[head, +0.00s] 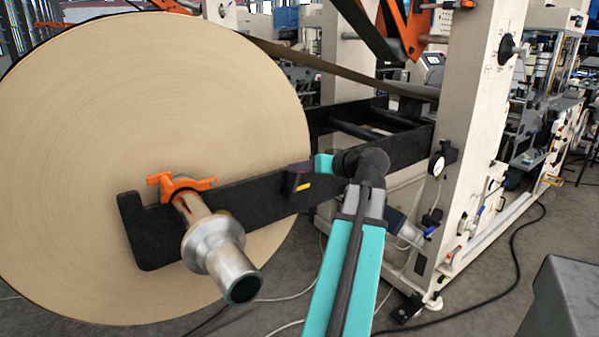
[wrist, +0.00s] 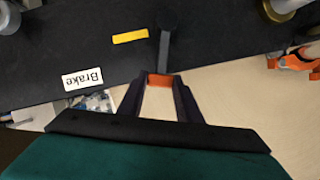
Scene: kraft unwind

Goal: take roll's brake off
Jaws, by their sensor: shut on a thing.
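The brake lever is a grey bar (wrist: 164,48) with an orange grip (wrist: 159,81) on the black arm beside the roll. My gripper (wrist: 158,84) is shut on the orange grip, one dark finger on each side. A white "Brake" label (wrist: 83,78) and a yellow mark (wrist: 130,36) are on the black arm, to the left of the lever in the wrist view. The big kraft roll (head: 120,100) fills the left of the head view. There my gripper (head: 301,172) is at the black arm, by the yellow mark (head: 304,186), and the lever is hardly visible.
A metal shaft end (head: 222,250) sticks out from the roll, with an orange clamp (head: 180,184) around it on the black arm (head: 160,245). The pale machine frame (head: 470,110) stands to the right. Cables (head: 505,280) lie on the floor.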

